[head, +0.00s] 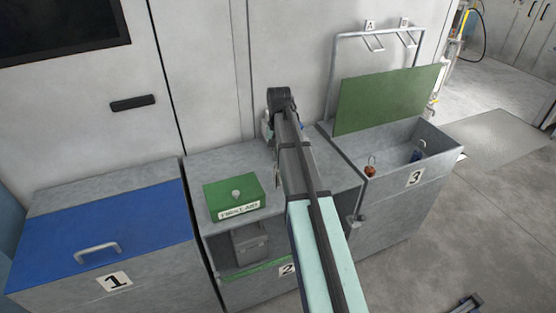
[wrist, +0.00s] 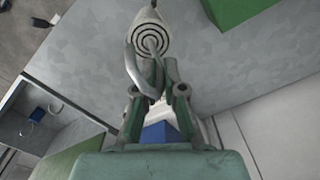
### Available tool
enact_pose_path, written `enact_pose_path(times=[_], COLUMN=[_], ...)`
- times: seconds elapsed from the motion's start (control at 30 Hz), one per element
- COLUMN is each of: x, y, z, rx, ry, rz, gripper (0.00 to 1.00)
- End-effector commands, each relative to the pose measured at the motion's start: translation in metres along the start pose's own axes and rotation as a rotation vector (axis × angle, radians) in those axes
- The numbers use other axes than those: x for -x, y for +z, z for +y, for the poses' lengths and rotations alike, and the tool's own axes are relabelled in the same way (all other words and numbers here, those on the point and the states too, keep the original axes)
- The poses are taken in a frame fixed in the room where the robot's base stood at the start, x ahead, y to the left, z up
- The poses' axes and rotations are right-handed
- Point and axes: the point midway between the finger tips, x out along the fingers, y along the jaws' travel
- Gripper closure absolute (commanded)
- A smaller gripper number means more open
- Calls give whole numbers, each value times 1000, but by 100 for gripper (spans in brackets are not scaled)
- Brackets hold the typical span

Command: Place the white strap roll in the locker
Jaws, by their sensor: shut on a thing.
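My gripper (wrist: 150,62) is shut on the white strap roll (wrist: 150,32), whose end with dark concentric rings shows at the top of the wrist view. In the head view my arm hides most of the gripper and the roll. The gripper is over the back of the grey top of locker 2 (head: 215,158). Locker 3 (head: 395,205), to the right, stands open with its green lid (head: 388,98) raised. Inside it are a small red-brown item (head: 370,171) and a blue item (head: 416,156). Locker 1 (head: 60,280) has its blue lid (head: 105,228) shut.
A green first aid box (head: 232,196) sits on locker 2, left of my arm. A grey box (head: 250,243) stands in the open front of locker 2. A metal frame with hooks (head: 375,36) rises behind locker 3. A small blue thing (wrist: 155,133) shows beneath my gripper.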

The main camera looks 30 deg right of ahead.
Motion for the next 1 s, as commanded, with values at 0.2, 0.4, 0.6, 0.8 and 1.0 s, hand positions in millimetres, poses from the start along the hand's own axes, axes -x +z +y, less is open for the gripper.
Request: enact_pose_path(times=[0.2,0.4,0.6,0.8,1.0], x=[-25,-34,-35,-37,-37], y=[1,0,0,0,0], z=[1,0,0,0,1], rx=[0,0,0,0,0], ry=[1,0,0,0,0], rz=[-2,0,-1,-1,-1], gripper=[100,100,100,66,66])
